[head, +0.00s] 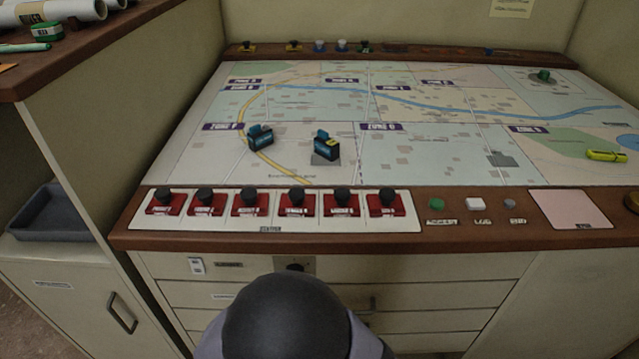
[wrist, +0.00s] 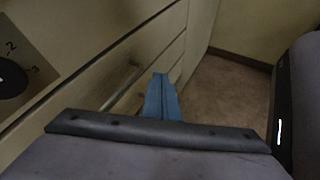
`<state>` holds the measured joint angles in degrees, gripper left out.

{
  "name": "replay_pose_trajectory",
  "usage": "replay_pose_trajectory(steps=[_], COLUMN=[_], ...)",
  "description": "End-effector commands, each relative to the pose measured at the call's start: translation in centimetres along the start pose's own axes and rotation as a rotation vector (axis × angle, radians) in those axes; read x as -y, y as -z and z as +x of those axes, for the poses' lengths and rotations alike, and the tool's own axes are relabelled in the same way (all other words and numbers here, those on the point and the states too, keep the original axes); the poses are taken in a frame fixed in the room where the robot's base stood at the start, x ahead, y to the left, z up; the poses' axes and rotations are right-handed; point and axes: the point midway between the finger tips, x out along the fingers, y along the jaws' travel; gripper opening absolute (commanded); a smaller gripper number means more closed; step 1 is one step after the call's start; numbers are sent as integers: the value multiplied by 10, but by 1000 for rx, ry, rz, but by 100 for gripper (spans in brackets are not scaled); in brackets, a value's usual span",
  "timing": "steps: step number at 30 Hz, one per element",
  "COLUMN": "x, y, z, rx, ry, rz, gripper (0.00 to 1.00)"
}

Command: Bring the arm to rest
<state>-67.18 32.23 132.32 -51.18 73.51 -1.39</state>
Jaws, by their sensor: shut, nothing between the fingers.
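My gripper (wrist: 161,80) shows in the wrist view as blue fingers, closed together with nothing between them. It hangs in front of the console's drawer fronts (wrist: 135,55), above the brown floor (wrist: 215,95). It touches nothing that I can see. In the head view a dark rounded part of my own arm (head: 287,318) is low in the middle, in front of the drawers. The gripper fingers are hidden in that view.
The map table (head: 440,155) holds two dark blue blocks (head: 260,137) (head: 326,146) and a yellow-green marker (head: 606,156). A row of red switches (head: 250,205) lines its front edge. A side cabinet (head: 60,285) with a grey tray (head: 50,215) stands at left.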

Motion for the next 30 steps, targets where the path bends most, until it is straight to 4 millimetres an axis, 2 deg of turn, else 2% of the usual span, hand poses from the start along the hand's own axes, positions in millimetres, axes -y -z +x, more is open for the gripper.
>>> replay_pose_trajectory(steps=[1, 4, 9, 12, 19, 30], x=[13, 39, 72, 82, 79, 60], y=[-8, -15, -18, -17, -21, -43], z=[13, 29, 39, 39, 41, 57], rx=[-40, -120, -246, -315, -427, -495], ry=[116, 318, 628, 788, 1044, 1201], rz=[81, 238, 545, 750, 1204, 1713], gripper=[0, 0, 0, 0, 0, 0])
